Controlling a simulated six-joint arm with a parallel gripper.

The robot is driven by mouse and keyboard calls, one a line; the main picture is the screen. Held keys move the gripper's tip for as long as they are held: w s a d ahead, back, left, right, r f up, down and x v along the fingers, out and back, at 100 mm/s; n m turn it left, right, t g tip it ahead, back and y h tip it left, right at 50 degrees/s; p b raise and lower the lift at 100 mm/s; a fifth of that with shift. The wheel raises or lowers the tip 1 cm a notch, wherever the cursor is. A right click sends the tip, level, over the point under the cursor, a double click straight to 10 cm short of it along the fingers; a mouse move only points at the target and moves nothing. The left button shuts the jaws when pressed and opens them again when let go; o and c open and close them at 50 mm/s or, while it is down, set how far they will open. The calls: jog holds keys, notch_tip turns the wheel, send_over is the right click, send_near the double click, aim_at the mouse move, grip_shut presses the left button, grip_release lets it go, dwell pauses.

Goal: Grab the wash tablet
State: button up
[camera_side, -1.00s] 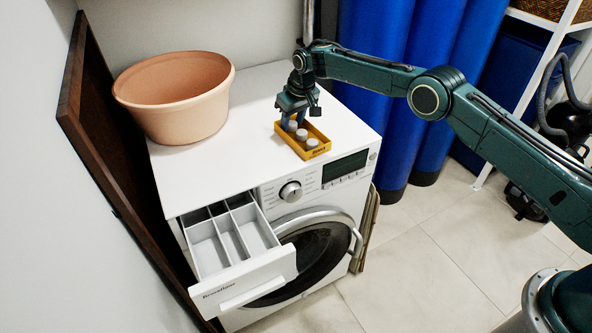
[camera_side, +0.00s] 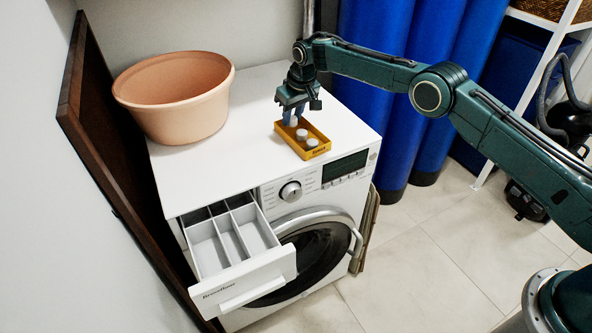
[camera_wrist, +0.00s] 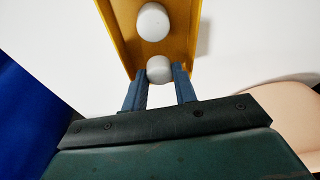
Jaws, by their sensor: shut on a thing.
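A yellow tray (camera_side: 319,154) with pale round wash tablets stands on top of the washing machine. My gripper (camera_side: 293,115) is over the tray's far end, pointing down. It is shut on a pale tablet (camera_wrist: 159,70), held between the two blue fingertips (camera_wrist: 159,76). In the side view this tablet is mostly hidden by the fingers. Two other tablets, one in the middle (camera_side: 302,135) and one at the near end (camera_side: 311,142), sit in the tray. The wrist view shows one of these tablets (camera_wrist: 152,22) beyond the held one.
An open detergent drawer (camera_side: 240,283) with compartments sticks out at the machine's front left. A peach basin (camera_side: 175,105) stands at the back left of the white top (camera_side: 215,165). Blue rolls (camera_side: 375,50) stand behind on the right. The top between basin and tray is clear.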

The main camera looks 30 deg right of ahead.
aim_at(293, 122)
notch_tip(293, 122, up, 8)
jog(key=shift+r, duration=0.15)
dwell(0.4)
